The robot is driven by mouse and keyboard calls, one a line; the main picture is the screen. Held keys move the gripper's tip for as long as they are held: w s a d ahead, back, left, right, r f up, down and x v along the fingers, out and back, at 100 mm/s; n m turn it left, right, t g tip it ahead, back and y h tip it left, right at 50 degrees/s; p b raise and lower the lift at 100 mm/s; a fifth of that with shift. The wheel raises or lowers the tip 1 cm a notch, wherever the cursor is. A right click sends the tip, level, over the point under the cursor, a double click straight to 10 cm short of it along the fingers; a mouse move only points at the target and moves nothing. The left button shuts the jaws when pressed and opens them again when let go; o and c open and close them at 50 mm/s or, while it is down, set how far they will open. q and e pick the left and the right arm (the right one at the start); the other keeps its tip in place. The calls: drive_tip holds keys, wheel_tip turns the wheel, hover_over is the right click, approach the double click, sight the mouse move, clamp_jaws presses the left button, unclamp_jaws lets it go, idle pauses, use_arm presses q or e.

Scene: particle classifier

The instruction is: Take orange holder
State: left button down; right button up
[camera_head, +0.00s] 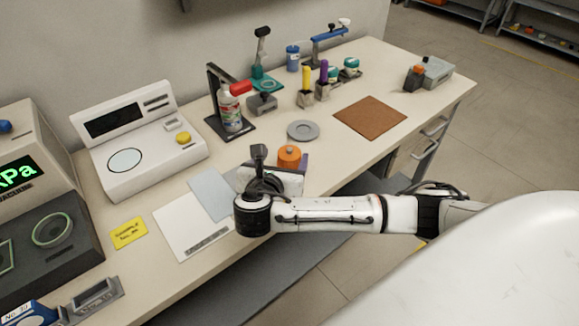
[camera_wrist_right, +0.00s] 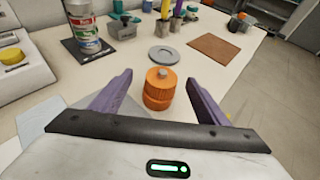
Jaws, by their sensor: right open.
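The orange holder (camera_head: 289,155) is a short upright ribbed cylinder with a small grey knob on top. It stands on the table near the front edge, and it also shows in the right wrist view (camera_wrist_right: 160,89). My right gripper (camera_wrist_right: 158,79) is open, with purple fingers on either side of the holder and a visible gap at each side. In the head view the gripper body hides the holder's lower part. My left gripper is not in view.
A grey round dish (camera_head: 303,130) and a brown mat (camera_head: 370,117) lie beyond the holder. A spray-can-like bottle (camera_head: 230,112) stands on a black stand behind left. A white scale (camera_head: 140,150) stands further left.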

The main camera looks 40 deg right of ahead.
sight(290, 150)
drive_tip(key=shift+s+f+x, duration=0.15)
drive_tip(key=shift+x, duration=1.35)
drive_tip(key=shift+s+f+x, duration=0.15)
drive_tip(key=shift+x, duration=1.35)
drive_tip(key=shift+d, duration=0.1)
clamp_jaws()
drive_tip(key=shift+w+r, duration=0.1)
drive_tip(key=shift+r, duration=0.05)
